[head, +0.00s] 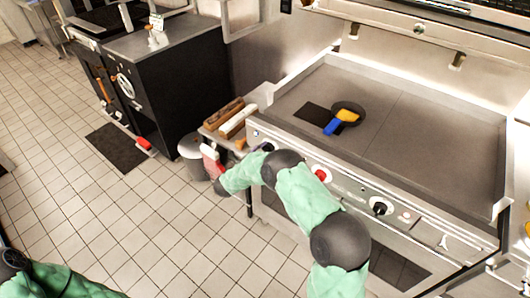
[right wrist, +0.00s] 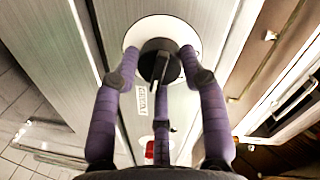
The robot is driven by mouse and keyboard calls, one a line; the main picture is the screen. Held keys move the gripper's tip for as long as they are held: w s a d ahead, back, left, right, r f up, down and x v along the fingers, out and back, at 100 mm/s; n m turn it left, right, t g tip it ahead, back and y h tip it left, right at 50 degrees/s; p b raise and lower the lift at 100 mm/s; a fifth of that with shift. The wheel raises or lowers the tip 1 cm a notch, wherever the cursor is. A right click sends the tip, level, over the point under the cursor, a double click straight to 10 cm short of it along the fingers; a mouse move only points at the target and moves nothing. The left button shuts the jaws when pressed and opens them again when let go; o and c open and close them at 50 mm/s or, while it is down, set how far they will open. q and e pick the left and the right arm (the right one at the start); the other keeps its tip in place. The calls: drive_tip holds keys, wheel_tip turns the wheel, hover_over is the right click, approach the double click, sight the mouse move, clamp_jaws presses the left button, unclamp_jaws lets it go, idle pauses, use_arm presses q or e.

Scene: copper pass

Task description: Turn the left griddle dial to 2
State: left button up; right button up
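The left griddle dial (right wrist: 160,65) is a black knob on a round white plate on the steel front panel. Its bar with a pale mark points toward the bottom of the right wrist view; no numbers are readable. My right gripper (right wrist: 160,72) has purple fingers spread around the knob, two at the sides and one below, with gaps visible. In the head view the right gripper (head: 263,147) is mostly hidden by my green arm at the griddle's left front, and the dial is largely covered. My left arm enters at the bottom left; its gripper does not show.
The griddle top (head: 420,140) holds a small dark pan (head: 352,108) with something yellow and blue. A red knob (head: 320,175) and another black dial (head: 380,208) sit further right on the panel. A bin (head: 192,155) stands left of the griddle. Open tiled floor lies in front.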

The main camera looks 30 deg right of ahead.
drive_tip(key=o, duration=0.4)
drive_tip(key=shift+f, duration=0.2)
drive_tip(key=shift+c, duration=0.2)
drive_tip(key=shift+r, duration=0.1)
drive_tip(key=v, duration=1.2)
drive_tip(key=shift+w, duration=0.1)
